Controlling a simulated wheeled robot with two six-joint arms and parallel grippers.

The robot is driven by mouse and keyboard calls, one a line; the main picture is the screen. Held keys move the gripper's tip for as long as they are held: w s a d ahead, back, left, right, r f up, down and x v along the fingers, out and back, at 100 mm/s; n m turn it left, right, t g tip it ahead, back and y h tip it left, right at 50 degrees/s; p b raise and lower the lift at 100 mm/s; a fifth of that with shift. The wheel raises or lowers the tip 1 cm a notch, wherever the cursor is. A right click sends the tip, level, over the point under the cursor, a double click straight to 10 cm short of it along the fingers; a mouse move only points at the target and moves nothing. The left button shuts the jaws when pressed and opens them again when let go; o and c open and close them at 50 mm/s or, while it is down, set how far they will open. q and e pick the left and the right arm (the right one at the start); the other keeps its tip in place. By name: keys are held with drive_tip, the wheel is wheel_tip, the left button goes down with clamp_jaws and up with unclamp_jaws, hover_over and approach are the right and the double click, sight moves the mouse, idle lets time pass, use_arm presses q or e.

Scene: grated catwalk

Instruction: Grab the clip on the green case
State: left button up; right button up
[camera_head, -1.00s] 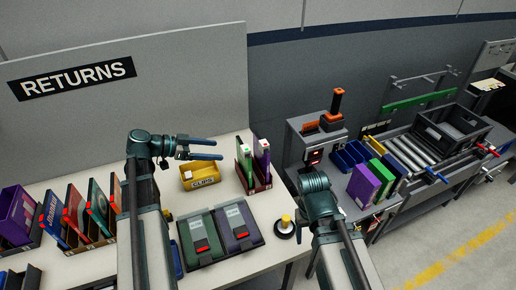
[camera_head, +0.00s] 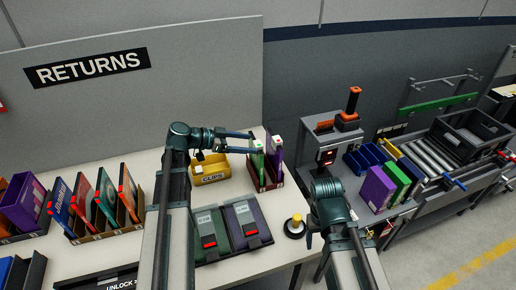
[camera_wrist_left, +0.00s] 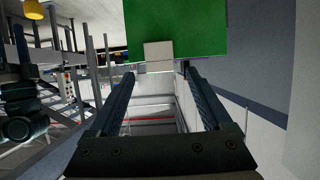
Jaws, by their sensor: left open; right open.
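The green case (camera_head: 257,163) stands upright in a dark red holder (camera_head: 267,183), left of a purple case (camera_head: 276,150). In the left wrist view the green case (camera_wrist_left: 200,30) fills the top middle. Its clip, a small whitish block (camera_wrist_left: 158,51), is at its near edge, in line with the gap between my fingers. The clip also shows as a pale spot on the case's top in the head view (camera_head: 257,144). My left gripper (camera_head: 250,143) is open and empty, its tips close to the clip; contact cannot be told. My right gripper (camera_head: 309,239) is open, its fingers mostly hidden.
A yellow CLIPS bin (camera_head: 212,171) stands just below my left wrist. Two dark cases with red tags lie in a tray (camera_head: 236,253) in front. A yellow-topped black knob (camera_head: 295,226) is at the right table edge. Several upright cases stand at the left.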

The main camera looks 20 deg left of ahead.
sight(260, 143)
use_arm(q)
drive_tip(key=shift+d, duration=0.1)
drive_tip(key=b+x, duration=0.1)
drive_tip(key=x, duration=0.4)
drive_tip(key=shift+w+d+r, duration=0.1)
drive_tip(key=shift+w+r, duration=0.05)
drive_tip(key=shift+w, duration=0.05)
clamp_jaws()
use_arm(e)
drive_tip(key=shift+f, duration=0.75)
use_arm(q)
drive_tip(key=shift+r, duration=0.15)
use_arm(e)
drive_tip(key=shift+r, duration=0.1)
